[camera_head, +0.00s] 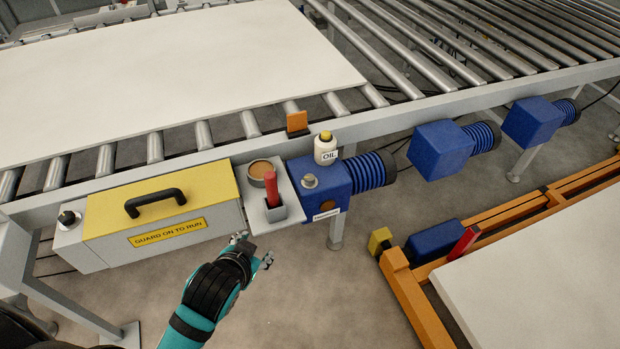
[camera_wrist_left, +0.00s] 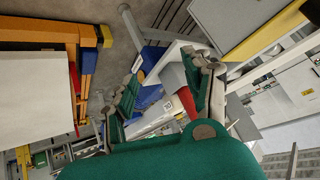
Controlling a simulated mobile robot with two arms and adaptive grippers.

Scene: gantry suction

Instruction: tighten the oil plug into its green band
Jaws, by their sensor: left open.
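The plug appears to be the grey round knob (camera_head: 310,181) on top of the blue gearbox (camera_head: 337,183); I cannot make out a green band on it. My left gripper (camera_head: 255,248) is open and empty, in front of the conveyor, below and left of the gearbox and apart from it. In the left wrist view, its open green fingers (camera_wrist_left: 165,95) frame part of the conveyor side, with a red handle (camera_wrist_left: 187,103) near the right finger. My right gripper is not in view.
A red-handled tool (camera_head: 271,188) stands in a grey holder beside a tan-topped cup (camera_head: 262,169). An oil bottle (camera_head: 325,150) stands behind the knob. A yellow guard cover (camera_head: 160,200) with a black handle lies left. An orange frame (camera_head: 410,300) stands right; floor between is clear.

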